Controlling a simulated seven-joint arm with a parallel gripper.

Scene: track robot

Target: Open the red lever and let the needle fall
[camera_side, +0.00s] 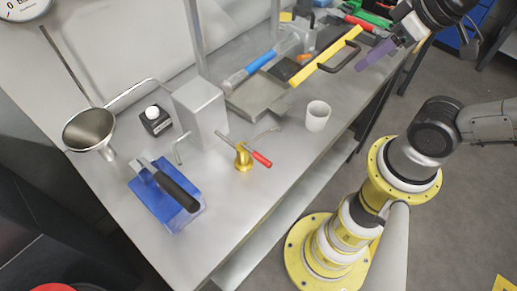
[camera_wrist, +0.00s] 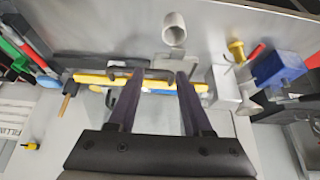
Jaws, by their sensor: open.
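The red lever (camera_side: 262,159) sticks out from a small brass valve (camera_side: 243,160) near the table's front edge. In the wrist view the brass valve (camera_wrist: 237,50) is at upper right, with the red lever (camera_wrist: 257,51) beside it. A round white gauge (camera_side: 22,8) is cut off at the top left corner; its needle is too small to read. My gripper (camera_side: 364,64), with dark purple fingers, is at the upper right, well away from the lever. In the wrist view the fingers (camera_wrist: 159,76) are apart, with nothing held between them.
A white cup (camera_side: 317,116) stands between the lever and my gripper. A yellow bar (camera_side: 325,57) with a black handle lies near my fingers. A metal box (camera_side: 202,110) is behind the valve. A funnel (camera_side: 90,130) and blue block (camera_side: 157,196) are at left.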

